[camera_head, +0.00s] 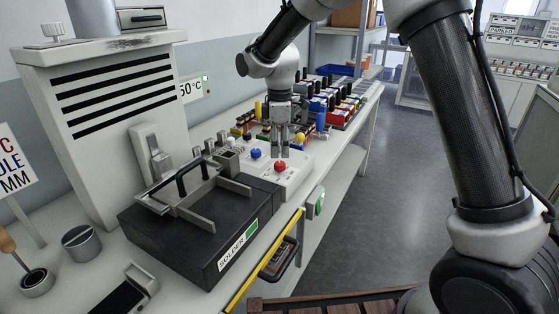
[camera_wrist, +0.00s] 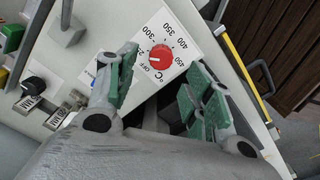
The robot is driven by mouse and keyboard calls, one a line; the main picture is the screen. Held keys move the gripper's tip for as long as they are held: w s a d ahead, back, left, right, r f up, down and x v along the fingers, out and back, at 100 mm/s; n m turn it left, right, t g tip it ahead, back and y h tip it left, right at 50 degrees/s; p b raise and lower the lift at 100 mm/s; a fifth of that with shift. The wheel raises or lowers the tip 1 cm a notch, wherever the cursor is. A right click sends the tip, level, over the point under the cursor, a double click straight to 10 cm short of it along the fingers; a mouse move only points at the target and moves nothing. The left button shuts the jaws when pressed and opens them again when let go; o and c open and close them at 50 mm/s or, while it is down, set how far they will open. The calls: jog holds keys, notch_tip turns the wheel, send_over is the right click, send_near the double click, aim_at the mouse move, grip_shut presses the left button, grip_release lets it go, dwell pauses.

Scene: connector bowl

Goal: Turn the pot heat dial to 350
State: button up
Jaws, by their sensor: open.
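The red pot heat dial (camera_head: 281,167) sits on a white panel behind the black solder pot (camera_head: 165,240). In the wrist view the red dial (camera_wrist: 161,57) is ringed by printed marks including OFF, 250, 300, 350, 400 and 450. A white line on the dial appears to point toward OFF; its exact angle is hard to read. My gripper (camera_head: 280,152) points down over the dial. In the wrist view my gripper (camera_wrist: 163,70) is open, with one green-padded finger on each side of the dial. I cannot tell whether either finger touches it.
A blue knob (camera_head: 255,154) stands left of the red dial. Several coloured bins (camera_head: 335,115) are behind my gripper on the bench. A green button (camera_head: 320,205) is on the bench front. A black knob (camera_wrist: 35,85) and small metal parts show at left in the wrist view.

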aim_at(280, 163)
notch_tip(280, 163, down, 6)
jog(key=shift+r, duration=0.2)
jog(key=c, duration=1)
